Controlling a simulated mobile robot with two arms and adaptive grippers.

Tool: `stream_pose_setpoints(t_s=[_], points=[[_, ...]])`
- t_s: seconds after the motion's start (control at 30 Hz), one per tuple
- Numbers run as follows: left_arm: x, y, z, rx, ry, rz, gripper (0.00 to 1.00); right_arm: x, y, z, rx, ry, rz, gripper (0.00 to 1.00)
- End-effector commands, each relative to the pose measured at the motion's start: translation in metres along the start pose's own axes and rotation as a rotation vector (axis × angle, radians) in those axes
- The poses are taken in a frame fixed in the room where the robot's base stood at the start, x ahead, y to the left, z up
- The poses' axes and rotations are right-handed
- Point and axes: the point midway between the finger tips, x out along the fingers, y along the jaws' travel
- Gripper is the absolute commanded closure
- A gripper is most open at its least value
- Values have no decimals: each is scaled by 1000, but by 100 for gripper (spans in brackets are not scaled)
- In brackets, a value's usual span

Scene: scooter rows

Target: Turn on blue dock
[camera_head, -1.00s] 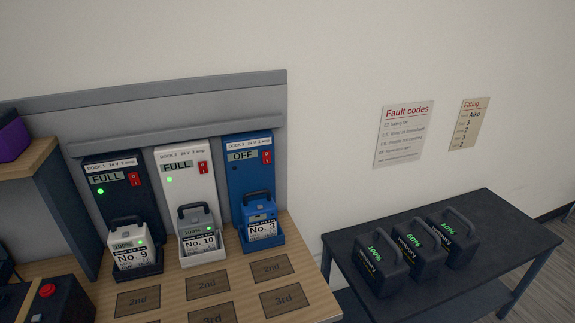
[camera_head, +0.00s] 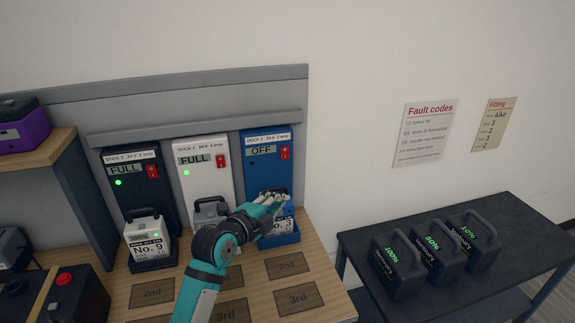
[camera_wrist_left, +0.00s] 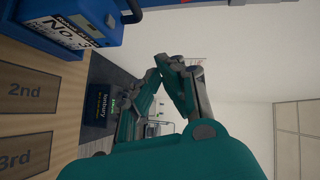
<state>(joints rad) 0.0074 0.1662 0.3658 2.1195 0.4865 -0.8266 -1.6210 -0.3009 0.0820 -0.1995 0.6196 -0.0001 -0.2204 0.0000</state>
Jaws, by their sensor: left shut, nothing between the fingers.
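The blue dock (camera_head: 262,172) is the rightmost of three docks on the wall panel. Its display (camera_head: 262,150) reads OFF and its red switch (camera_head: 285,153) is on its upper right. A blue battery, No. 3 (camera_head: 286,224), sits in its cradle; it also shows in the left wrist view (camera_wrist_left: 100,14). My left gripper (camera_head: 277,197) is shut and empty, in front of the blue battery's upper part and below the switch. It hides part of the battery and handle. I cannot tell whether it touches them. My right gripper is not in view.
The black dock (camera_head: 131,181) and white dock (camera_head: 203,163) to the left read FULL, with green lights and batteries in their cradles. A dark table (camera_head: 365,240) at right holds three black batteries. A shelf with a purple item (camera_head: 28,132) stands at left.

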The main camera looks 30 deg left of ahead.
Motion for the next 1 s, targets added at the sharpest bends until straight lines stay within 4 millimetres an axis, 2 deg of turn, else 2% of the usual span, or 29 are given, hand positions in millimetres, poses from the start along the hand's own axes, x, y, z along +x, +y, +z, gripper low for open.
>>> stream_pose_setpoints(t_s=[0.03,0.1,0.2,0.53,0.67,0.77,1.0], points=[[3,-14,6,33,-5,-40,100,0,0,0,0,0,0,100],[4,-27,11,73,-11,-80,100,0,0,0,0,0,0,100],[5,-36,16,103,-18,-107,100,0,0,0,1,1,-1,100],[6,-37,16,109,-19,-111,100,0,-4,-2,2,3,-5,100],[12,-39,16,108,-19,-111,100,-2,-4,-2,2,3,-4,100],[26,-42,16,105,-18,-111,100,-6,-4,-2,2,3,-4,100],[76,-48,15,101,-17,-110,100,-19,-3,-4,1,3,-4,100]])
